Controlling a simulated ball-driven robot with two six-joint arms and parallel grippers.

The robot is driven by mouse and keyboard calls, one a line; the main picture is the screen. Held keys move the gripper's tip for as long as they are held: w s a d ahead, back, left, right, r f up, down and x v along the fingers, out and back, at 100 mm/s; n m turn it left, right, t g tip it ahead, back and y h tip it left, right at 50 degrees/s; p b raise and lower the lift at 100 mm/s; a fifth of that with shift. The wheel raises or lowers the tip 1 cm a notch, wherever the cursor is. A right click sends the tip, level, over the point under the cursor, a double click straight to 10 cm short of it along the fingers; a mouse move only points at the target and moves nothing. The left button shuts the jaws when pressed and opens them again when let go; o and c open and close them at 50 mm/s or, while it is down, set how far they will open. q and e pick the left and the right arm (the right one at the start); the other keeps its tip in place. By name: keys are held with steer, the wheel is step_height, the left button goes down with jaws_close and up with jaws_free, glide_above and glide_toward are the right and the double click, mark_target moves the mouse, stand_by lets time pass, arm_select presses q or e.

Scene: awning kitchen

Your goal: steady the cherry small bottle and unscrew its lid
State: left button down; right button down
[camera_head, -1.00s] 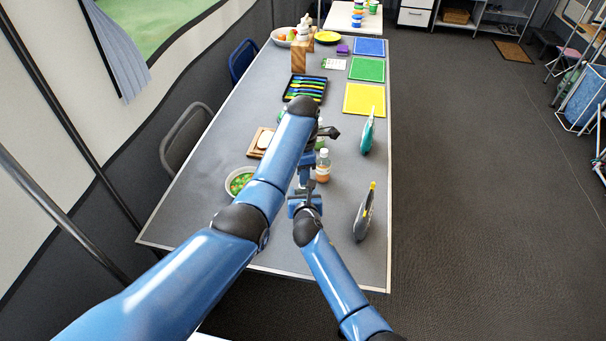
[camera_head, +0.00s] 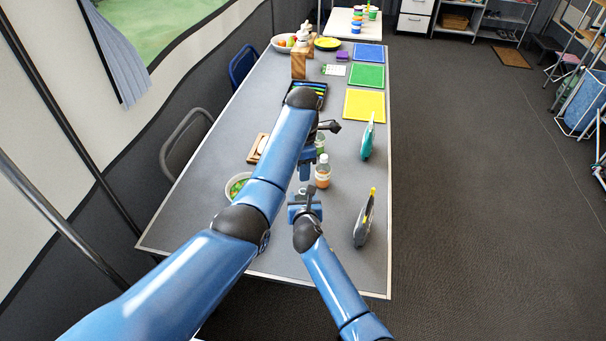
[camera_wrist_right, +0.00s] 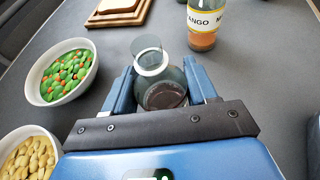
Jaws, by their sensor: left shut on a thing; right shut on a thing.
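The cherry small bottle (camera_wrist_right: 163,97), clear with dark red contents, stands between my right gripper's fingers in the right wrist view. Its mouth looks open, with a pale ring around the neck and no lid visible on it. My right gripper (camera_head: 304,194) is shut on the bottle; it also shows in the right wrist view (camera_wrist_right: 162,88). In the head view the bottle is mostly hidden by the grippers. My left gripper (camera_head: 307,172) points down just above and beyond the right one. It is shut on the lid, which its own fingers and arm hide.
A mango bottle (camera_head: 323,172) stands close to the right of my left gripper, with a green-labelled one behind. A bowl of green and orange pieces (camera_wrist_right: 68,72) and a bowl of nuts (camera_wrist_right: 27,158) lie left. The table's right front is clear except a grey upright object (camera_head: 363,220).

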steer(key=shift+c, duration=1.2)
jaws_free()
steer(key=shift+s, duration=0.1)
